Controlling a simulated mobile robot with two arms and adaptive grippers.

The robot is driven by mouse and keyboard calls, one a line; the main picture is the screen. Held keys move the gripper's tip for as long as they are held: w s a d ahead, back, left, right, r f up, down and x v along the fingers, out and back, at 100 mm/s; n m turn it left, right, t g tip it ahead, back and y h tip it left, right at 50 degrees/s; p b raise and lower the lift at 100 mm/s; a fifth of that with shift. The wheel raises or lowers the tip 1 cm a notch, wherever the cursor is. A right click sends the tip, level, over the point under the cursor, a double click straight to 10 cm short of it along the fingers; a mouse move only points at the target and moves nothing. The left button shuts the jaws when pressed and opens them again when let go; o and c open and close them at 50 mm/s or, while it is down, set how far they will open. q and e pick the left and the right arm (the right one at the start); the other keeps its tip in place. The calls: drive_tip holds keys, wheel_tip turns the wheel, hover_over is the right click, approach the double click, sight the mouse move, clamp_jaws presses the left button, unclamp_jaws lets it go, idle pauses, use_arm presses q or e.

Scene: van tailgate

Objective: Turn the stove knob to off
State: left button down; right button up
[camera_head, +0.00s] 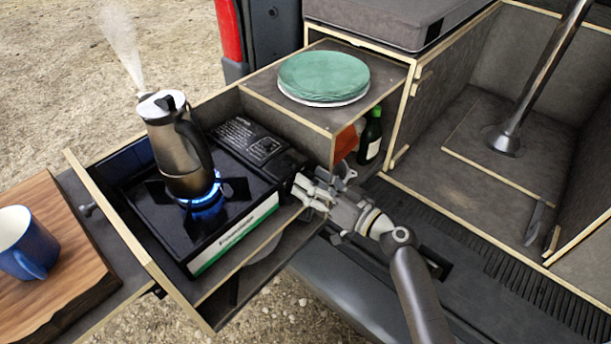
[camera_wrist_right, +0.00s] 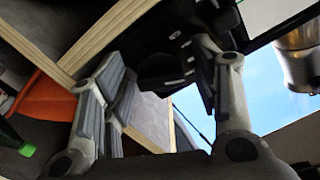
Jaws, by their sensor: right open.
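The black camping stove (camera_head: 228,222) sits in the pulled-out drawer, with a blue flame (camera_head: 207,200) burning under a steaming metal coffee pot (camera_head: 176,150). My right gripper (camera_head: 312,191) is at the stove's right end, its fingers pointing at that end. It hides the knob in the head view. In the right wrist view my right gripper (camera_wrist_right: 160,85) has its two fingers apart. A dark round part, which looks like the stove knob (camera_wrist_right: 160,70), shows between them. I cannot tell whether the fingers touch it. My left gripper is not in view.
A blue mug (camera_head: 32,247) stands on a wooden board (camera_head: 85,265) at left. Green plates (camera_head: 323,76) sit on the box top behind my right gripper. A green bottle (camera_head: 371,137) stands in the compartment below. Wooden drawer walls (camera_head: 130,235) surround the stove.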

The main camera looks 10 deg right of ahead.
drive_tip(key=shift+s+d, duration=0.1)
drive_tip(key=shift+c, duration=1.5)
drive_tip(key=c, duration=0.7)
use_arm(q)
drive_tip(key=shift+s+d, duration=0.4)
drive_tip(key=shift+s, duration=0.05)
